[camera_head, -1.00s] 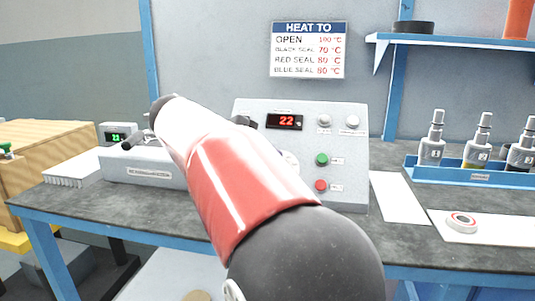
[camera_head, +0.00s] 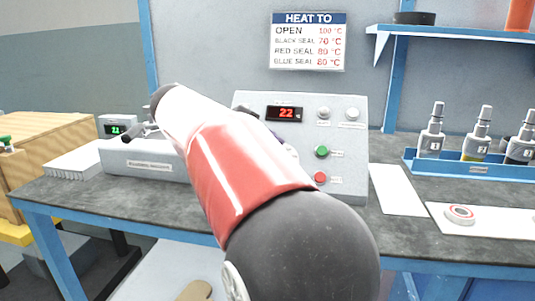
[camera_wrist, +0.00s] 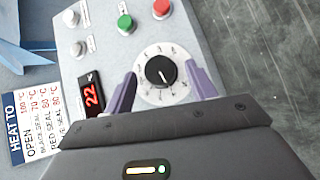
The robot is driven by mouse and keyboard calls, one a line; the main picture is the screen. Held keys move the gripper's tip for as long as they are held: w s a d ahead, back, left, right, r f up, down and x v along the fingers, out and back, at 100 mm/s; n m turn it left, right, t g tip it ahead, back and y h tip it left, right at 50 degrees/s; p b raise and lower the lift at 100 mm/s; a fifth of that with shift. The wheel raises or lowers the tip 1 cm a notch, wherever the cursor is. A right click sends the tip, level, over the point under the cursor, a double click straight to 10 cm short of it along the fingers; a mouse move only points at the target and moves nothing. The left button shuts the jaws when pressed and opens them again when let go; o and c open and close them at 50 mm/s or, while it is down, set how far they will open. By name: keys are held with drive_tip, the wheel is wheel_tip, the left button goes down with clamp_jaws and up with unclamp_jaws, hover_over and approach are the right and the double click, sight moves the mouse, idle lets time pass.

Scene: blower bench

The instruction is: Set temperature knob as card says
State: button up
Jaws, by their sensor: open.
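The temperature knob (camera_wrist: 160,72) is black with a white pointer line on a round white dial (camera_wrist: 152,90) with markings too small to read. My gripper (camera_wrist: 160,88) is open in the wrist view, one purple finger on each side of the knob, with gaps between them and it. The knob is hidden behind my arm in the head view. The panel display (camera_head: 284,114) reads 22 in red. The card (camera_head: 309,42) is headed HEAT TO and lists open 100 °C, black seal 70 °C, red seal 80 °C and blue seal 80 °C; these digits are small.
A green button (camera_head: 321,151) and a red button (camera_head: 320,177) sit on the panel near the dial. Several numbered bottles stand in a blue rack (camera_head: 478,170) at right. A round ringed part (camera_head: 460,214) lies on a white sheet. A grey blower unit (camera_head: 150,163) stands at left.

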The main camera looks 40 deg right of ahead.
drive_tip(key=p+v, duration=0.1)
drive_tip(key=v, duration=0.7)
drive_tip(key=shift+f, duration=0.1)
idle(0.4)
